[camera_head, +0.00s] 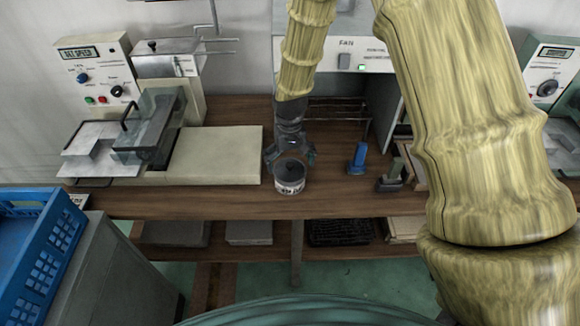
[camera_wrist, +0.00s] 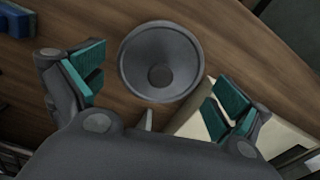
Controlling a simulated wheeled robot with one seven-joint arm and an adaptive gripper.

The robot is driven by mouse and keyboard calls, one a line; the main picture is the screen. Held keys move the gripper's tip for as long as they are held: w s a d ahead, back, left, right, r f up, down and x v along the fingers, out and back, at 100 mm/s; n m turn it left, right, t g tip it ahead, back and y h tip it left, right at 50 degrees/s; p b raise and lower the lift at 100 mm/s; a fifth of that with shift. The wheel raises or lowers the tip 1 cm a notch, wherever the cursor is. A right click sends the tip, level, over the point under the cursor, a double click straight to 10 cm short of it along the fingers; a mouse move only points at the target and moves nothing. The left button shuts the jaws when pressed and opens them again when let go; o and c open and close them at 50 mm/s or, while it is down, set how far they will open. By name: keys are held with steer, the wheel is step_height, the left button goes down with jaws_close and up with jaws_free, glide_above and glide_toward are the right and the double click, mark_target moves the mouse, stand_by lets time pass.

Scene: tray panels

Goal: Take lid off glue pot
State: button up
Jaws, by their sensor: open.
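The glue pot (camera_head: 290,185) is a small white cylinder with dark lettering, upright on the wooden bench near its front edge. Its grey round lid (camera_wrist: 160,62) sits on top, with a small darker knob (camera_wrist: 161,76) in the middle. My gripper (camera_head: 290,158) is just above and behind the pot, pointing down. In the wrist view my gripper (camera_wrist: 155,95) is open, with teal pads spread to the left and right of the lid. The pads look apart from the lid. The pot's body is hidden under the lid in that view.
A cream panel (camera_head: 215,155) of a machine lies to the left. A wire rack (camera_head: 338,108) is behind. A blue crate (camera_head: 38,250) stands at the lower left.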

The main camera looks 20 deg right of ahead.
steer(key=shift+f, duration=0.6)
steer(key=shift+s, duration=0.1)
steer(key=c, duration=1.1)
steer(key=shift+c, duration=0.2)
